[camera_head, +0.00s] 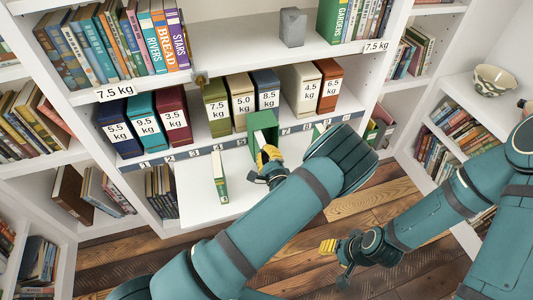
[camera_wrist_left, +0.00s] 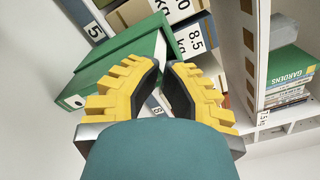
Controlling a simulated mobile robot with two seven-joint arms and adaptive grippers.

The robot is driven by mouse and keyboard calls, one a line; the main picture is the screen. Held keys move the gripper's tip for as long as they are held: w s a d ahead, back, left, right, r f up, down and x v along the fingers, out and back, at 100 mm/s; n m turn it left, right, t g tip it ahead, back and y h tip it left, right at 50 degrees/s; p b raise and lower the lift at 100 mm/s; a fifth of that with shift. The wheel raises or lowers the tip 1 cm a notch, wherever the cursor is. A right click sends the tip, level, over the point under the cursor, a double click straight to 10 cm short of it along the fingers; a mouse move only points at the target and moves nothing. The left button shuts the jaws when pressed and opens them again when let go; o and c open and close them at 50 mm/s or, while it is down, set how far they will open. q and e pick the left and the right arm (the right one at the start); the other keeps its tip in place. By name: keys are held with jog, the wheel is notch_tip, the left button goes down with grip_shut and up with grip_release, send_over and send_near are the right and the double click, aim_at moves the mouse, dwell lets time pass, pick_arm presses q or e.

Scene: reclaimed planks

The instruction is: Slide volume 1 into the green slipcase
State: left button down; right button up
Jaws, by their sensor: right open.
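The green slipcase (camera_head: 262,124) stands upright near the shelf front in the head view. Its open side shows a pale inside. In the left wrist view, a large green case (camera_wrist_left: 125,62) with a pale edge lies beyond my fingers. A slim green-and-cream book (camera_head: 219,178), likely volume 1, stands apart on the white ledge to the left; its number is unreadable. My left gripper (camera_head: 268,157) is right by the slipcase's lower front. Its yellow fingertips (camera_wrist_left: 164,66) are close together; contact with the case is unclear. My right gripper (camera_head: 333,262) is open and empty above the floor.
Weight-labelled boxes (camera_head: 172,118) line the shelf behind a numbered strip (camera_head: 215,147). The white ledge (camera_head: 195,205) is clear around the slim book. Another small green item (camera_head: 319,130) stands further right. Upper shelves hold books and a grey block (camera_head: 292,27).

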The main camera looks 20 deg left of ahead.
aim_at(261, 141)
pick_arm(q)
jog(key=shift+b+x, duration=0.55)
jog(key=shift+x, duration=2.15)
dwell(0.5)
jog(key=shift+p+v, duration=0.4)
jog(key=shift+v, duration=1.05)
jog(key=v, duration=1.2)
